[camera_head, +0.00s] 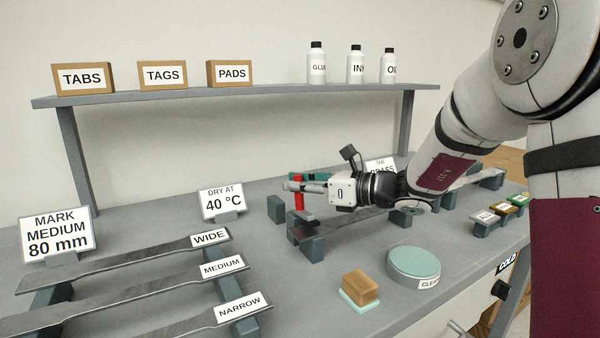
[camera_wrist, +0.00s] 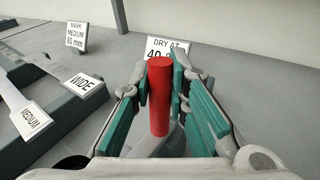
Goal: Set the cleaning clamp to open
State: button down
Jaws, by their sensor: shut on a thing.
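The cleaning clamp shows as a red upright handle (camera_head: 298,193) over a dark metal strip (camera_head: 345,225) on the bench. The handle also stands upright between my fingers in the wrist view (camera_wrist: 159,97). My gripper (camera_head: 302,187) reaches it from the right, and its green-padded fingers (camera_wrist: 161,85) are shut on the red handle. The clamp's base is partly hidden behind the handle and my fingers.
Metal strips marked WIDE (camera_head: 150,258), MEDIUM (camera_head: 165,283) and NARROW (camera_head: 180,318) lie on supports at left. A DRY AT 40 °C sign (camera_head: 222,203) stands behind. A round green-topped pad (camera_head: 414,262) and a sponge block (camera_head: 360,286) stand in front. A shelf (camera_head: 240,95) spans the back.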

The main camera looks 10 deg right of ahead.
jog(key=shift+w+a+r+m+g+h+p, duration=0.1)
jog(key=shift+w+m+g+h+p, duration=0.3)
jog(key=shift+p, duration=1.2)
jog(key=shift+w+a+f+m+g+h+p, duration=0.2)
jog(key=shift+g+p, duration=0.25)
jog(key=shift+p, duration=1.2)
jog(key=shift+w+a+r+m+g+h+p, duration=0.1)
jog(key=shift+w+r+m+g+h+p, duration=0.25)
jog(key=shift+p, duration=1.25)
jog(key=w+a+f+m+g+h+p, duration=0.1)
jog(key=w+f+m+g+h+p, duration=0.1)
jog(key=g, duration=0.5)
jog(key=shift+w+f+m+h+p, duration=0.3)
jog(key=shift+w+f+m+h, duration=0.25)
jog(key=shift+w+f+h, duration=0.55)
jog(key=shift+s+f+g, duration=0.1)
jog(key=shift+g, duration=0.2)
jog(key=c, duration=1.5)
grip_release()
jog(key=shift+c, duration=0.2)
